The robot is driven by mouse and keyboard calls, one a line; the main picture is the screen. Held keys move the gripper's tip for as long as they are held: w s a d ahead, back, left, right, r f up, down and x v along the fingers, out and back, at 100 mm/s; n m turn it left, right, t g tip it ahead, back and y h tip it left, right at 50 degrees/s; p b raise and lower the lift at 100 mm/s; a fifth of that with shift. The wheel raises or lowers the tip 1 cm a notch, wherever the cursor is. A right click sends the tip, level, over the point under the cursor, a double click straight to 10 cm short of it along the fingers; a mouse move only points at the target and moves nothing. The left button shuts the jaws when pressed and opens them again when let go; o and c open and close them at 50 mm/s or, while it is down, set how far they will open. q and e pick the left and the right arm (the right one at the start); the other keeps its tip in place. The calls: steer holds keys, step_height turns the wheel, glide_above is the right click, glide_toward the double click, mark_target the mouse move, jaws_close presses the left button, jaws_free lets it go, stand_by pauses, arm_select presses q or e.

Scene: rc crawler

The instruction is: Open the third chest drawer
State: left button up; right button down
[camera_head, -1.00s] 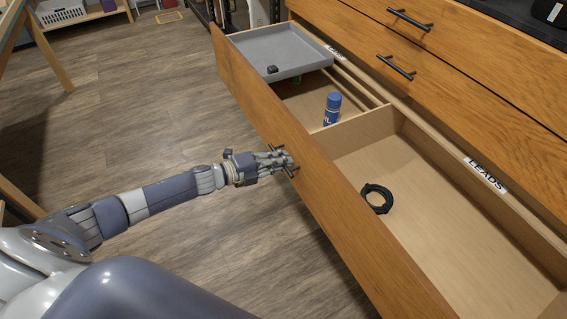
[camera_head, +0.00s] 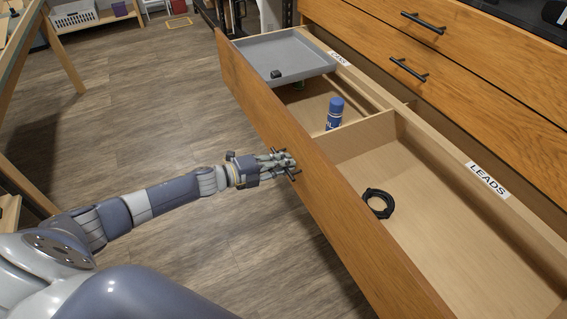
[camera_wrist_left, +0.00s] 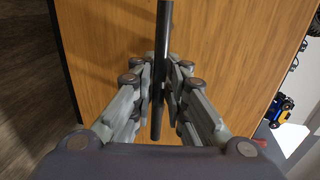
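The third chest drawer (camera_head: 350,228) has a wooden front and is pulled far out, its inside showing. My left gripper (camera_head: 285,163) is at the black bar handle on its front. In the left wrist view the handle (camera_wrist_left: 164,30) runs between the fingers of my left gripper (camera_wrist_left: 160,68), which close in on it from both sides. The fingers look shut on the bar; small gaps are hard to judge. The drawer front also fills the middle of the left wrist view (camera_wrist_left: 225,45). My right gripper is in neither view.
The drawer holds a grey tray (camera_head: 283,57), a blue can (camera_head: 334,113) and a black cable coil (camera_head: 378,203). Closed drawers with black handles (camera_head: 408,69) are above. Open floor (camera_head: 150,130) lies left of the drawer; a wooden table leg (camera_head: 62,52) stands further left.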

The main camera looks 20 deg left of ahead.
arm_select(q)
steer(key=v, duration=1.2)
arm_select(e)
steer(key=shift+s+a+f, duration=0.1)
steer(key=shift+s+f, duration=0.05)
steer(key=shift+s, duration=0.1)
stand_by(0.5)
